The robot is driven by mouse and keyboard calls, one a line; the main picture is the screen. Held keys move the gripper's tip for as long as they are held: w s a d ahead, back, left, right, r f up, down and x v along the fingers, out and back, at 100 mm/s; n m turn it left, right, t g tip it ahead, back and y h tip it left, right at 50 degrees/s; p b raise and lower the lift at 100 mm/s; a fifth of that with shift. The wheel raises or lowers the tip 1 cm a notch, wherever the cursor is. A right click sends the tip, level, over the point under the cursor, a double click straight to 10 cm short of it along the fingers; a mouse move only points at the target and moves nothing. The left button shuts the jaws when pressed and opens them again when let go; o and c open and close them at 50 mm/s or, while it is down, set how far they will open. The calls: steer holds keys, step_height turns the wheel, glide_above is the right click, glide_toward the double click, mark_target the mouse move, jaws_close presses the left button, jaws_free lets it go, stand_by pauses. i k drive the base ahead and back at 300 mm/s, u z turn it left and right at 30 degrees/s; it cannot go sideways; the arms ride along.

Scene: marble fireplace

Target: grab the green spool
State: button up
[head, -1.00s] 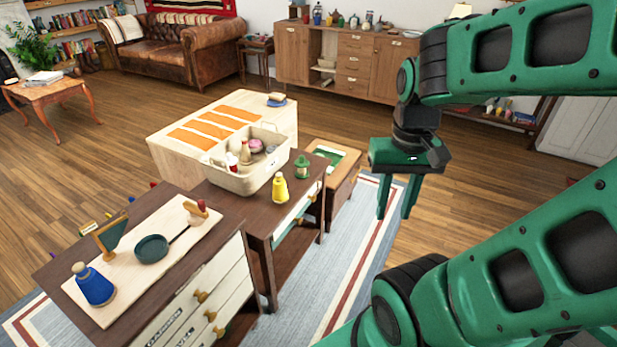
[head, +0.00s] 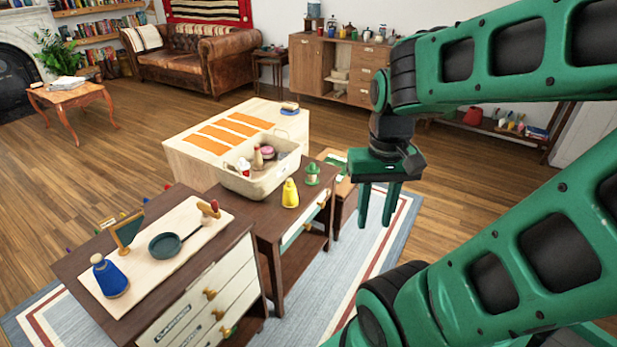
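The green spool (head: 312,174) stands upright on the brown side table (head: 268,219), near its right edge. It has a green top and a pale middle. A yellow spool-like piece (head: 290,193) stands just to its left and nearer to me. My gripper (head: 376,205) hangs in the air to the right of the green spool, fingers pointing down. Its two fingers are apart with nothing between them. It does not touch the spool.
A cream bin (head: 250,187) with several items stands left of the spool. A nearer cabinet carries a board (head: 140,275) with a blue piece (head: 110,277) and a small green pan (head: 165,245). A striped rug (head: 335,275) lies below.

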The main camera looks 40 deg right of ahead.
mark_target(311, 170)
steer(key=i, duration=1)
